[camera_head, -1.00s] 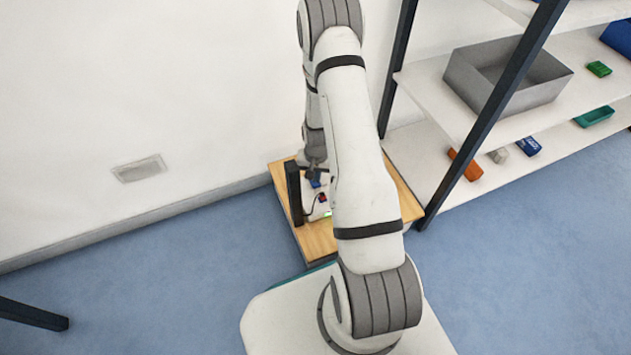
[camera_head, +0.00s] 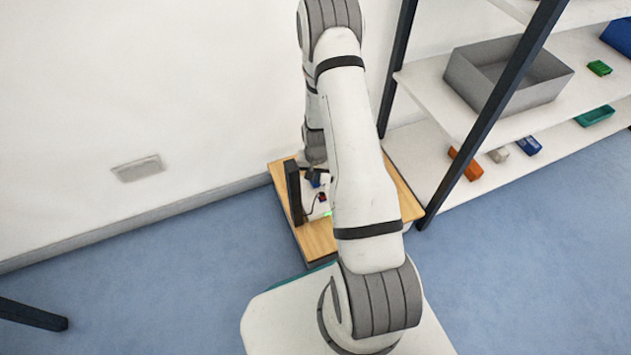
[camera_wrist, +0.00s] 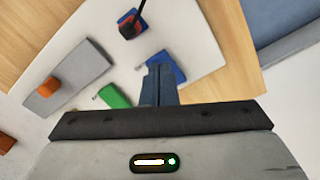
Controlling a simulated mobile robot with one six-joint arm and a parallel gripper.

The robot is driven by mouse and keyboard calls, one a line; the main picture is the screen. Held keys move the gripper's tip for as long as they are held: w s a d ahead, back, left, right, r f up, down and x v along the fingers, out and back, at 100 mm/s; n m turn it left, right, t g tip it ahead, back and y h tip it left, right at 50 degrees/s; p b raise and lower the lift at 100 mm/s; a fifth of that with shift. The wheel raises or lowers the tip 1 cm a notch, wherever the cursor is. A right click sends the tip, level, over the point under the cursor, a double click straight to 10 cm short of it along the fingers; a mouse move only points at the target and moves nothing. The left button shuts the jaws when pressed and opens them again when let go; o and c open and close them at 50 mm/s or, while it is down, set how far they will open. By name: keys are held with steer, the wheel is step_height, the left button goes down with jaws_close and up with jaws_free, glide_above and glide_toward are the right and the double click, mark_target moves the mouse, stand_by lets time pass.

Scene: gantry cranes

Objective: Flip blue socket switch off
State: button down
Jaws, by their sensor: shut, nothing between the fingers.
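The blue socket (camera_wrist: 168,66) lies on a white board (camera_wrist: 190,30) in the wrist view, just beyond my fingertips and partly covered by them. I cannot make out its switch position. My gripper (camera_wrist: 158,72) is shut and empty, its fingertips over or against the near left part of the blue socket; I cannot tell if they touch.
A red-and-blue plug piece with a black cable (camera_wrist: 130,22), a green piece (camera_wrist: 114,96) and a grey block with an orange knob (camera_wrist: 48,86) share the board. A wooden table (camera_head: 318,240) bears it. A dark upright post (camera_head: 294,193) stands left; shelving (camera_head: 430,175) stands right.

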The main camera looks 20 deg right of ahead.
steer(key=shift+f+b, duration=0.45)
steer(key=shift+f, duration=0.3)
steer(key=shift+r, duration=0.15)
steer(key=shift+r+p, duration=2.4)
steer(key=shift+r, duration=1)
